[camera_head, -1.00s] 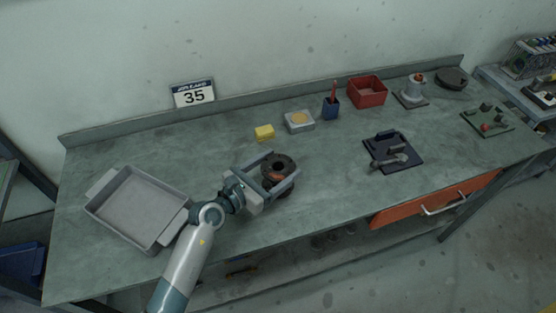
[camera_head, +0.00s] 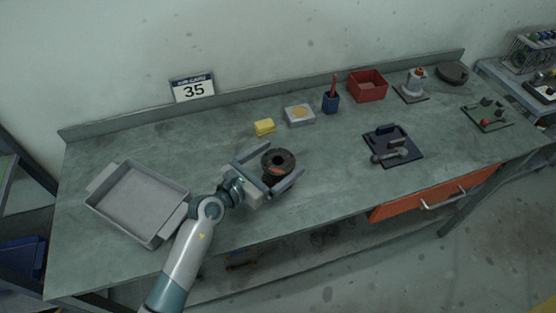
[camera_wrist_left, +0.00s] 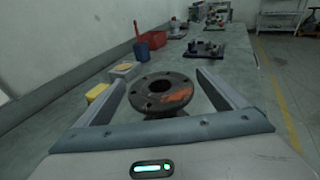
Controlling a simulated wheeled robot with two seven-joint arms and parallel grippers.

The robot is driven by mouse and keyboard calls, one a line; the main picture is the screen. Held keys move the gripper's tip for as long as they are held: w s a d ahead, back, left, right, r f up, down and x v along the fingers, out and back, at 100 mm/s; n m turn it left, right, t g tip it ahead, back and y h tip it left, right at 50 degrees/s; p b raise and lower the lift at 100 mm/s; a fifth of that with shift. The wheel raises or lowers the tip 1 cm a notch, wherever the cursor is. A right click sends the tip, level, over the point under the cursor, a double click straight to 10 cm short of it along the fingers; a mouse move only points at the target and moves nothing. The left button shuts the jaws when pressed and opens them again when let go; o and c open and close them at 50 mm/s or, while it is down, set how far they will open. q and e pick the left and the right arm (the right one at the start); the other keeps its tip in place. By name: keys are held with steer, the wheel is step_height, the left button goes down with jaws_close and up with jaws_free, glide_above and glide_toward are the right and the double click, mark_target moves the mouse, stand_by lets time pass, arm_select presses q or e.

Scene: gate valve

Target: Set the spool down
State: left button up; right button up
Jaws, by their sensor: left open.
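The spool (camera_head: 277,163), a dark flanged piece with an orange-brown patch, stands upright on the workbench (camera_head: 225,140). My left gripper (camera_head: 276,165) is open, with its two fingers spread on either side of the spool. In the left wrist view, the spool's round top flange (camera_wrist_left: 161,92) with its central bore and bolt holes lies between the spread fingers, with gaps at both sides. The lower part of the spool is mostly hidden. My right gripper is not in view.
A grey tray (camera_head: 101,207) lies to the left. A dark board (camera_head: 409,157) with tools lies to the right.

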arm_select(q)
steer(key=b+v, duration=0.3)
steer(key=v, duration=0.9)
steer(key=shift+d, duration=0.1)
stand_by(0.5)
